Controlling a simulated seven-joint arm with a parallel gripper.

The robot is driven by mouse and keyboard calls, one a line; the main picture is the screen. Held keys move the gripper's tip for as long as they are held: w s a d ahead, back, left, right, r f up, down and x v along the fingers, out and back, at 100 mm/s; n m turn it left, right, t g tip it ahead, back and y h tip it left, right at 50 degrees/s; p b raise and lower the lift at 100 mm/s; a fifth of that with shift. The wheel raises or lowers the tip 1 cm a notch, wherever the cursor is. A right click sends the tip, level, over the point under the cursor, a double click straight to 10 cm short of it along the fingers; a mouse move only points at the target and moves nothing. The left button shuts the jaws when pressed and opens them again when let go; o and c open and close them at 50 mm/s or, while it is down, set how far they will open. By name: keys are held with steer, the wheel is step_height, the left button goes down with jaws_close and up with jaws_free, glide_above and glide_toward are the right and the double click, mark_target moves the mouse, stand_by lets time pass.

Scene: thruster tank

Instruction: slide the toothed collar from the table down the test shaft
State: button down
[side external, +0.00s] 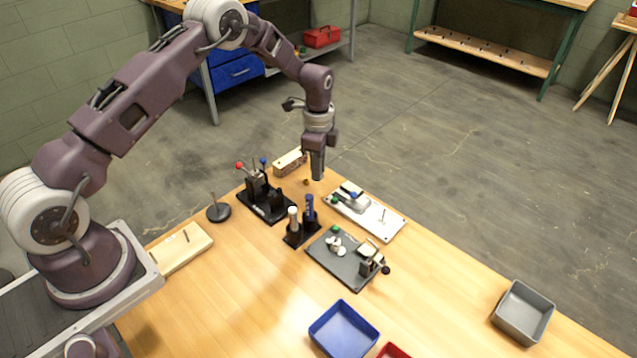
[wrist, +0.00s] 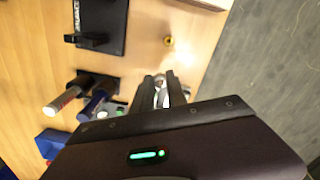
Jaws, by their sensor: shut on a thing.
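My gripper (side external: 317,178) points down over the far part of the wooden table, between a black lever fixture and a white plate. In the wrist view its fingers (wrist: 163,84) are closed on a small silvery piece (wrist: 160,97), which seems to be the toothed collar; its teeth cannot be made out. The fingers hide it in the side view. A thin upright rod on a round black base (side external: 218,213) stands at the table's left. Thin pins also stand on a pale wooden board (side external: 180,252) and on the white plate (side external: 387,226). I cannot tell which is the test shaft.
A small brass piece (side external: 306,182) lies close to my gripper. The lever fixture (side external: 268,212), a black stand with white and blue cylinders (side external: 300,238) and a dark plate (side external: 335,265) crowd the middle.

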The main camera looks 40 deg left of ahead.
steer(key=shift+r, duration=2)
step_height(320, 180, up, 8)
steer(key=s+a+n, duration=0.6)
steer(key=s+a, duration=0.6)
steer(key=s, duration=0.2)
steer(key=s+a+n, duration=0.2)
steer(key=s+n, duration=0.1)
steer(key=s, duration=0.7)
step_height(320, 180, down, 9)
steer(key=shift+w+d, duration=0.25)
steer(key=shift+w, duration=0.15)
steer(key=shift+f, duration=0.3)
